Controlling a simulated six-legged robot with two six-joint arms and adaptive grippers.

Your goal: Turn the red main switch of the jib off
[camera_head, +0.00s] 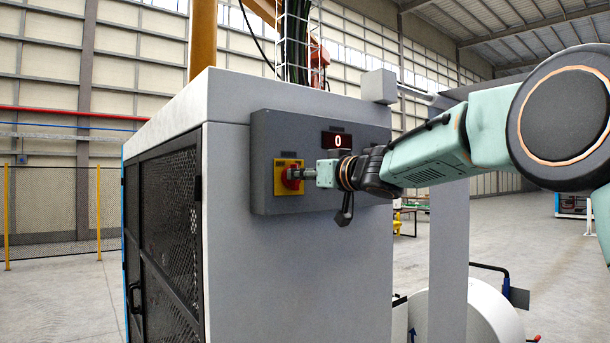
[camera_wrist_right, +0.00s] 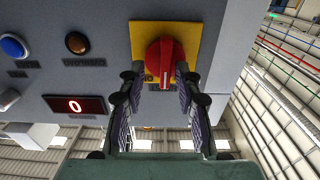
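The red main switch (camera_head: 290,178) is a round red knob on a yellow plate (camera_head: 280,188), at the left of the grey control panel on the cabinet. In the right wrist view the red knob (camera_wrist_right: 166,60) carries a pale mark at its lower end. My right gripper (camera_head: 297,174) reaches the knob from the right. In the right wrist view its two fingers (camera_wrist_right: 160,84) stand apart, one on each side of the knob's lower part. I see no clear grip; contact is hard to tell. My left gripper is not in view.
A red-lit display (camera_head: 337,141) on the panel reads 0. In the right wrist view a blue button (camera_wrist_right: 13,46) and an amber lamp or button (camera_wrist_right: 76,42) sit beside the switch. A black mesh door (camera_head: 165,225) closes the cabinet's left side. Open floor lies left.

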